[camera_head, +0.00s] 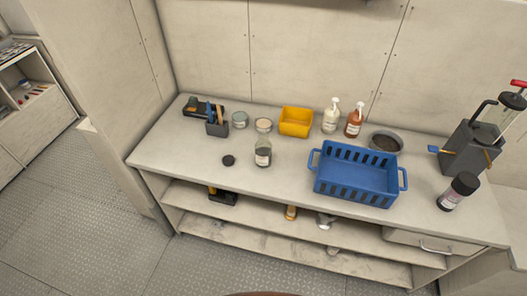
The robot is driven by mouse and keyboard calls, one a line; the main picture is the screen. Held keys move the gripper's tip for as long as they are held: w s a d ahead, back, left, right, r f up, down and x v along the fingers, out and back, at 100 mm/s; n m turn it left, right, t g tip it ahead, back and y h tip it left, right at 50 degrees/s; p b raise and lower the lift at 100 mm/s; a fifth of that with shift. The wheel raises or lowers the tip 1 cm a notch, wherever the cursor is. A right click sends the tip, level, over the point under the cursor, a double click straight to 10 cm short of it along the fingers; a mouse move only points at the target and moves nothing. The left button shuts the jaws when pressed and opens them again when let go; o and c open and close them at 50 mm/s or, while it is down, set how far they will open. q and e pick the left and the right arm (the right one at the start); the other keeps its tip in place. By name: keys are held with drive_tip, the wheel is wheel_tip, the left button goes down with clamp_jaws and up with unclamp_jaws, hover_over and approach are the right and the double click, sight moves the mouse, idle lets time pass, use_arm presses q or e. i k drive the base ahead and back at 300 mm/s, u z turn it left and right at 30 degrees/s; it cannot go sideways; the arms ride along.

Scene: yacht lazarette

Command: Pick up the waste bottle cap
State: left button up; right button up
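A small round black cap (228,160) lies on the worktop, left of the clear bottle (263,152) with a pale label. It looks like the waste bottle cap. The bottle stands upright and its top looks uncapped, with a pale round jar just behind it. The cap lies apart from the bottle with bare surface around it. Neither of my grippers shows in the head view.
The worktop (188,155) holds a blue basket (355,175), a yellow bin (296,121), two pump bottles (331,116), a grey bowl (386,142), a dark-capped bottle (458,191) and a grey tool holder (217,127). Shelves lie below. The front left surface is clear.

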sight(228, 160)
drive_tip(key=u, duration=0.15)
drive_tip(key=k, duration=0.4)
drive_tip(key=z, duration=0.75)
drive_tip(key=i, duration=1.15)
drive_tip(key=u, duration=0.75)
